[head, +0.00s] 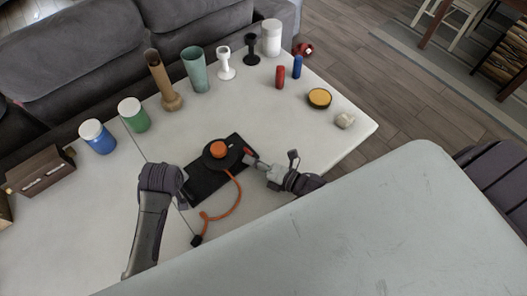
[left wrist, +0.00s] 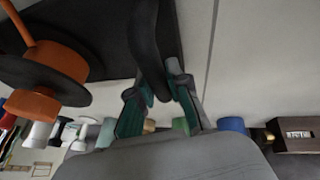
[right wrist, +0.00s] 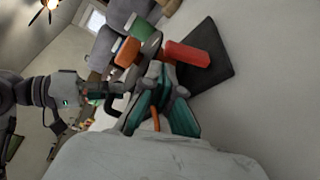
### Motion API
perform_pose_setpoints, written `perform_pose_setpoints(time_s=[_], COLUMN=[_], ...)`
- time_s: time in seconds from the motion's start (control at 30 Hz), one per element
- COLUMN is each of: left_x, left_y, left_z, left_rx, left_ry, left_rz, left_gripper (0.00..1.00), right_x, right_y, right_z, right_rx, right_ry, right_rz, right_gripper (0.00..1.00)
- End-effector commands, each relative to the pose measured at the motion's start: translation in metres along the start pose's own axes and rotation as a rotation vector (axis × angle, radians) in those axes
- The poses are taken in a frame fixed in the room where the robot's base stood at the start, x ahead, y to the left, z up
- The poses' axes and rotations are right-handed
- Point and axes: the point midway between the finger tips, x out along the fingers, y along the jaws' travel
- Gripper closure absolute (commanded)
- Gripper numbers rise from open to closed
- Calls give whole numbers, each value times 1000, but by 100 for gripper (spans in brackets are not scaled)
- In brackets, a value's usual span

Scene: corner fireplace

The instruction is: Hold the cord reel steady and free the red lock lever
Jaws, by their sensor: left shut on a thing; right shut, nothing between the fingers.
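The cord reel, a black disc (head: 230,160) with an orange hub (head: 218,149), sits on a black base plate (head: 205,187) on the pale table. Its orange cord (head: 236,200) ends at a black plug (head: 196,240). In the left wrist view, my left gripper (left wrist: 158,82) is shut on a black handle-like bar (left wrist: 148,35) of the reel, with the disc (left wrist: 30,75) to the left. The red lock lever (head: 249,155) sticks out at the reel's right; it also shows in the right wrist view (right wrist: 187,54). My right gripper (head: 257,166) is shut and empty, close beside the lever; contact is unclear.
Cups, jars and small stands line the table's far side, including a green cup (head: 195,70) and a white jar (head: 271,38). A red cylinder (head: 280,77), a blue one (head: 297,67) and a yellow-topped tin (head: 319,98) stand at right. A brown box (head: 40,172) is at left.

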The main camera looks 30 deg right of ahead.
Motion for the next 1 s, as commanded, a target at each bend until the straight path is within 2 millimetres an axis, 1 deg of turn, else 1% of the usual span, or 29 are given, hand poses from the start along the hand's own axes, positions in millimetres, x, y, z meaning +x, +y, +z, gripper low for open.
perform_pose_setpoints(time_s=[0.07, 0.2, 0.57, 1.0], left_x=[0, 0, 0, 0], left_y=[0, 0, 0, 0], left_z=[-1, -1, -1, 0], left_rx=[-1, -1, -1, -1], left_ry=[1, 1, 1, 1], left_rz=[2, 2, 1, 1], left_gripper=[100, 100, 100, 100], right_x=[7, 11, 11, 10], right_y=[0, 0, 0, 1], right_z=[1, 0, 0, 4], right_rx=[-1, 0, 3, 71], right_ry=[0, 1, 0, -2], right_rz=[1, -1, 0, 25], right_gripper=[100, 100, 100, 100])
